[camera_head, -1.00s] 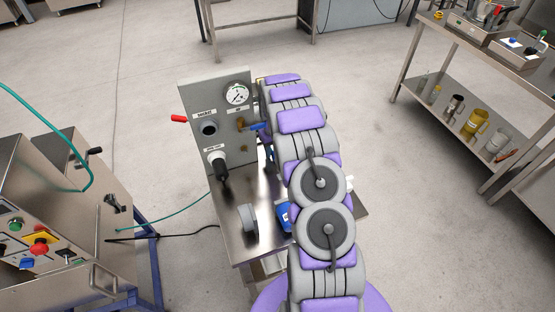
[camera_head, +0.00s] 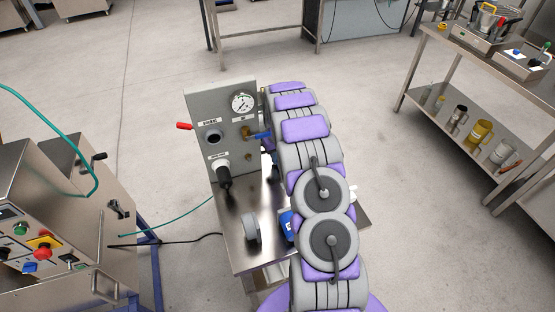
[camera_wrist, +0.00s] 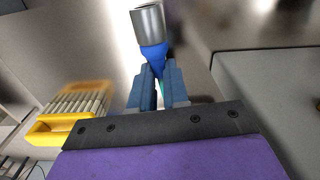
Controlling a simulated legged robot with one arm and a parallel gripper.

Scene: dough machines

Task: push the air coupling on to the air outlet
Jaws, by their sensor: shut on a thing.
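The air coupling (camera_wrist: 149,27) has a silvery metal collar and a blue body. In the wrist view it stands out ahead of my gripper (camera_wrist: 160,68), whose two blue-grey fingers are shut on its blue body. A bit of green shows between the fingers. I cannot make out the outlet in the wrist view, and the collar touches nothing I can identify.
A black plug (camera_head: 224,177) sits in the panel's lower socket. A grey round part (camera_head: 250,228) and a blue object (camera_head: 286,222) are on the steel table (camera_head: 234,212). A yellow holder (camera_wrist: 48,130) with several rods is left of my gripper. A machine stands left.

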